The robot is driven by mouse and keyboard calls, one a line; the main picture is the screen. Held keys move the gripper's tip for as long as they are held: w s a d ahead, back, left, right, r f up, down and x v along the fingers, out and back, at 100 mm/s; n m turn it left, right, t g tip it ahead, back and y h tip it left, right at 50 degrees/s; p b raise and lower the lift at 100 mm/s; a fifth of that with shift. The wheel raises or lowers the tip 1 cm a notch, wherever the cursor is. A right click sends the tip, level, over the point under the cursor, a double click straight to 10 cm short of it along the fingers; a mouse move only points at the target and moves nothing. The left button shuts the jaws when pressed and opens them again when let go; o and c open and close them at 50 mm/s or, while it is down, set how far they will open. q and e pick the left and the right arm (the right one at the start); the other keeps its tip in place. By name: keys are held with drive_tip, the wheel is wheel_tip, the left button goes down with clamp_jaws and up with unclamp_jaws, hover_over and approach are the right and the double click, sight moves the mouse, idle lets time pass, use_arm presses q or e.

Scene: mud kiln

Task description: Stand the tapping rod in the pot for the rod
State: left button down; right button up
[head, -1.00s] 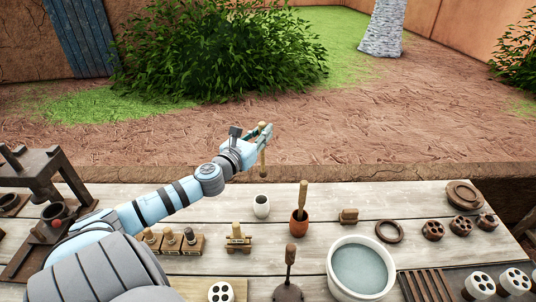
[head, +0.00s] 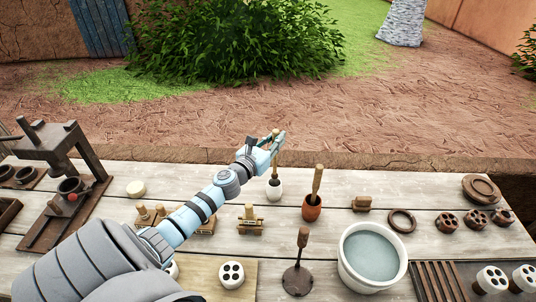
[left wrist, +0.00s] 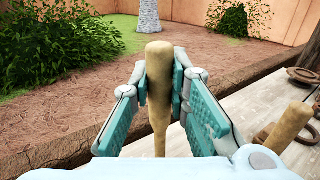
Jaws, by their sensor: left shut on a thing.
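The tapping rod (left wrist: 158,85) is a light wooden rod with a thicker top. My left gripper (head: 273,143) is shut on its upper part and holds it upright. My right gripper is not in view.
A wooden block piece (head: 250,222) and a dark stamp (head: 299,272) stand nearer. A water bucket (head: 345,272) is front right. A dark press (head: 62,165) stands at left.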

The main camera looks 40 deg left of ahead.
use_arm(q)
drive_tip(key=b, duration=0.3)
hover_over(274, 164)
drive_tip(key=f, duration=0.4)
drive_tip(key=shift+w+f, duration=0.1)
drive_tip(key=shift+w, duration=0.15)
wheel_tip(274, 164, down, 6)
drive_tip(key=b, duration=0.6)
drive_tip(key=shift+f, duration=0.1)
drive_tip(key=shift+r, duration=0.3)
drive_tip(key=shift+f, duration=0.2)
drive_tip(key=c, duration=1.5)
unclamp_jaws()
drive_tip(key=shift+c, duration=0.2)
